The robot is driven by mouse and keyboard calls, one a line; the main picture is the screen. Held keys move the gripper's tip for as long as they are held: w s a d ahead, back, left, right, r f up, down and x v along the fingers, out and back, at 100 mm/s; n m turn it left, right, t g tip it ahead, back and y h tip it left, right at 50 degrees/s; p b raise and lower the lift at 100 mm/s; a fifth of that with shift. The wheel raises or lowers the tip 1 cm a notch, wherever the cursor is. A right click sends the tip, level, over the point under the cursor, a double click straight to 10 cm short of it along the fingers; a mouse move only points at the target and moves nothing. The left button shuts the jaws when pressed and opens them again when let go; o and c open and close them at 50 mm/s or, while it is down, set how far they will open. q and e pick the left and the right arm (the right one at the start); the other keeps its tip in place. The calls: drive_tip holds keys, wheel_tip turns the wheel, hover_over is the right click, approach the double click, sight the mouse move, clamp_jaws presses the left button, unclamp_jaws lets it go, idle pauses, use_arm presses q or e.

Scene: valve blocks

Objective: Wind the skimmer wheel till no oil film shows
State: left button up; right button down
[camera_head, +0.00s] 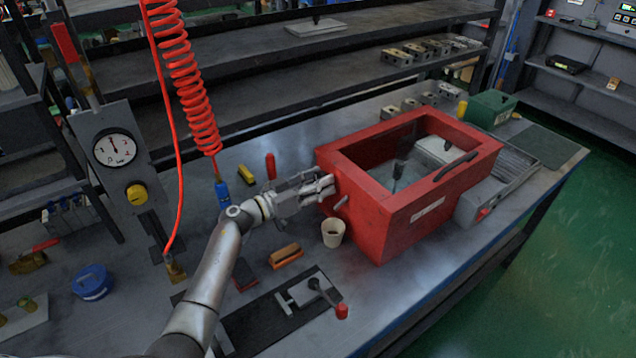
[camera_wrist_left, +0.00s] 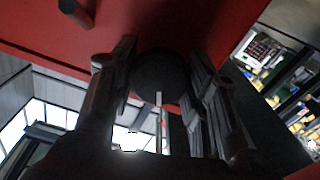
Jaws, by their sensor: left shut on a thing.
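The red tank (camera_head: 410,222) stands open-topped on the workbench. Its grey floor or liquid (camera_head: 380,172) shows with dark and pale patches. I cannot tell whether these are an oil film or reflections. My left gripper (camera_head: 325,188) is at the tank's left side wall. In the left wrist view, its fingers (camera_wrist_left: 160,95) are shut around a dark round wheel or knob (camera_wrist_left: 160,72) against the red wall. The head view hides that wheel behind the fingers. A short grey peg (camera_head: 341,203) sticks out of the same wall near the gripper. My right gripper is not in view.
A beige cup (camera_head: 333,232) stands just below the gripper. A red upright cylinder (camera_head: 270,166), an orange-brown brush-like block (camera_head: 286,256) and a clamp plate with a red-knobbed lever (camera_head: 312,288) are nearby. A red coiled hose (camera_head: 190,85) hangs behind my left arm.

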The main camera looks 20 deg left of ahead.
use_arm(q)
drive_tip(key=shift+m, duration=0.3)
